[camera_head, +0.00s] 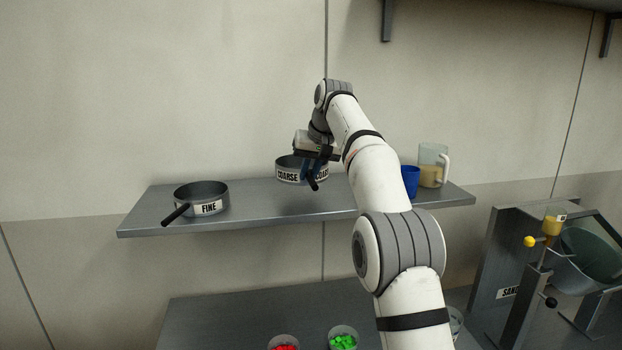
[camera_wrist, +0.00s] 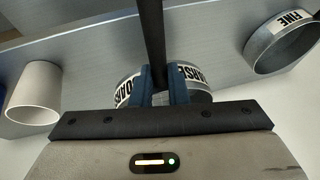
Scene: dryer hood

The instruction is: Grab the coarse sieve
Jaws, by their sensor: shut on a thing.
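The coarse sieve (camera_head: 288,175) is a round grey pan with a white label reading COARSE and a dark handle. It is at the middle of the wall shelf (camera_head: 258,206). My gripper (camera_head: 312,172) is at its front, with the blue fingers shut on the handle. In the wrist view, my gripper (camera_wrist: 163,88) has its fingers on both sides of the dark handle (camera_wrist: 151,35), in front of the coarse sieve (camera_wrist: 128,91). The fingers hide part of the label. I cannot tell whether the sieve touches the shelf.
The fine sieve (camera_head: 203,198) stands on the shelf to the left. A blue cup (camera_head: 410,181) and a clear jug (camera_head: 432,165) stand to the right. Below are containers of red pieces (camera_head: 284,343) and green pieces (camera_head: 343,340). A metal machine (camera_head: 540,270) is at lower right.

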